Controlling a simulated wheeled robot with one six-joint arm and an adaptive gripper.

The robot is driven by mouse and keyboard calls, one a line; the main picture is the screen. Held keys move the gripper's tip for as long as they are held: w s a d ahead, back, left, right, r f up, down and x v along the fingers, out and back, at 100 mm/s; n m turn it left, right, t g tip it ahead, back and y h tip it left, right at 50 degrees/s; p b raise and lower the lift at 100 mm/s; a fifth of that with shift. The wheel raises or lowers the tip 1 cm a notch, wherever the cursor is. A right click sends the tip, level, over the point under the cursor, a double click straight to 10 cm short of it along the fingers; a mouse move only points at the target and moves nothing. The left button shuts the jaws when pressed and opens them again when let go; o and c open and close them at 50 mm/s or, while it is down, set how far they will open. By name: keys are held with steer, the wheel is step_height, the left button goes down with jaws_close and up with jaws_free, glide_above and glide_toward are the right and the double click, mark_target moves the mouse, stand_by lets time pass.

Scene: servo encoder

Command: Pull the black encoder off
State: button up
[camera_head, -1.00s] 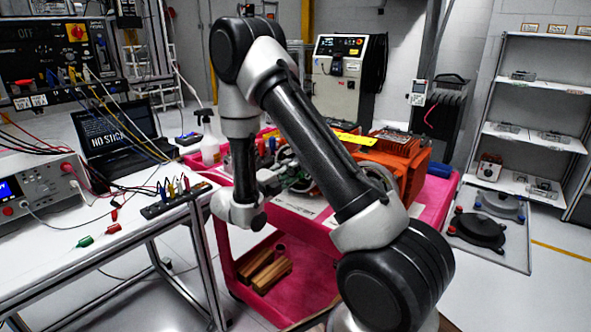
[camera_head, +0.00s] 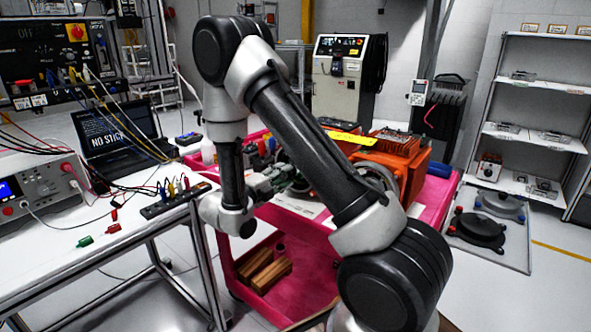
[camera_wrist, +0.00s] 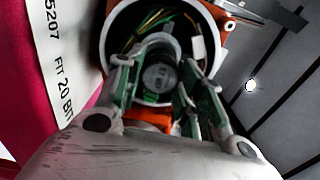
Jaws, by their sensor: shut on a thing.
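The encoder (camera_wrist: 158,74), a dark grey round body, sits between the fingers of my gripper (camera_wrist: 157,88) in the wrist view. The gripper is shut on it. Behind it is the open round end of the orange motor (camera_wrist: 222,22), with loose wires inside. The encoder overlaps this opening in the picture; I cannot tell how much gap lies between them. In the head view the orange motor (camera_head: 408,160) is on the pink cart, partly behind my arm. My gripper (camera_head: 280,180) is to its left; the encoder cannot be made out there.
The pink cart (camera_head: 437,200) carries the motor, and its lower shelf holds wooden blocks (camera_head: 265,270). A white bench (camera_head: 120,240) with a terminal strip (camera_head: 175,199) and cables stands close to my wrist on the left. Printed paper (camera_wrist: 55,60) lies beside the motor.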

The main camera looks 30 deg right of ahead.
steer(key=shift+v, duration=2.6)
steer(key=shift+a, duration=0.1)
